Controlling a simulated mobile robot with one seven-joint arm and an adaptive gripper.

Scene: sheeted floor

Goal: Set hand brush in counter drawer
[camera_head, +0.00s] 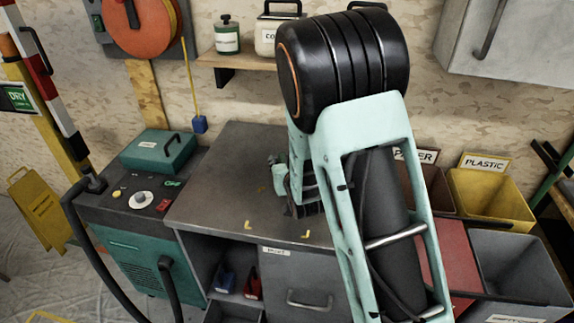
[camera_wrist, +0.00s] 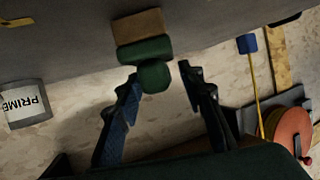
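The hand brush shows in the wrist view as a green body (camera_wrist: 145,50) with a brown block against the grey counter top. Its rounded green end lies between the fingertips of my gripper (camera_wrist: 160,77), nearer the left finger. The fingers are apart, with a gap on the right; I cannot tell whether the left one touches. In the head view my gripper (camera_head: 290,200) is low over the counter top (camera_head: 230,180), and my arm hides the brush. The counter drawer (camera_head: 285,275), with a bar handle and small label, appears shut below the counter's front edge.
Yellow corner marks (camera_head: 247,225) lie near the front edge. An open cubby left of the drawer holds a blue item (camera_head: 225,279) and a red item (camera_head: 252,287). A primer can (camera_wrist: 22,105) shows in the wrist view. A yellow bin (camera_head: 490,200) stands right.

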